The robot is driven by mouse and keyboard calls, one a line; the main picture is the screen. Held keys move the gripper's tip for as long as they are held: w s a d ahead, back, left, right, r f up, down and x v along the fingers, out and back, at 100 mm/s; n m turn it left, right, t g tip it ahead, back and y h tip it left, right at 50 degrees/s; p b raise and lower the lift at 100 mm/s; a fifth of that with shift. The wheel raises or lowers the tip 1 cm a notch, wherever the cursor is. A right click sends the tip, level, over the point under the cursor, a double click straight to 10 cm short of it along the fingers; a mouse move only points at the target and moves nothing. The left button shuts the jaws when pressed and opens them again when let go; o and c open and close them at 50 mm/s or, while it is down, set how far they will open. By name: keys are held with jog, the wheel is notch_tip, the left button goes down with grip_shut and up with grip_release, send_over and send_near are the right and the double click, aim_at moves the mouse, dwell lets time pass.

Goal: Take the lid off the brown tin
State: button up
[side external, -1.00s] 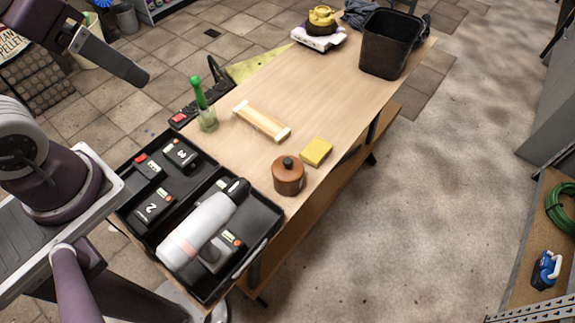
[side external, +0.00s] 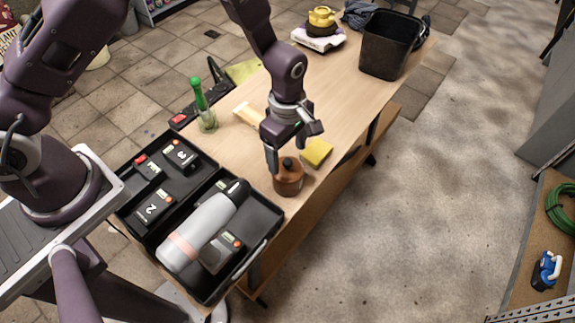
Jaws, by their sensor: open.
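The brown tin (side external: 289,187) stands upright on the wooden table near its front right edge. Its lid (side external: 291,173) is on it, with a dark round knob (side external: 287,162) on top. My gripper (side external: 292,152) is open just above the tin, with its fingers pointing down around the height of the knob. One finger is left of the knob and the other is to its upper right. My gripper hides part of the lid, and I cannot tell whether a finger touches it.
A yellow sponge (side external: 317,153) lies close behind the tin. A black case (side external: 262,232) with a grey bottle (side external: 205,232) is to the left. A black bin (side external: 388,46) is far back.

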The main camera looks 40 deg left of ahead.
aim_at(287, 161)
notch_tip(287, 161, down, 4)
jog(key=shift+r, duration=0.2)
jog(key=c, duration=1.5)
jog(key=shift+o, duration=0.2)
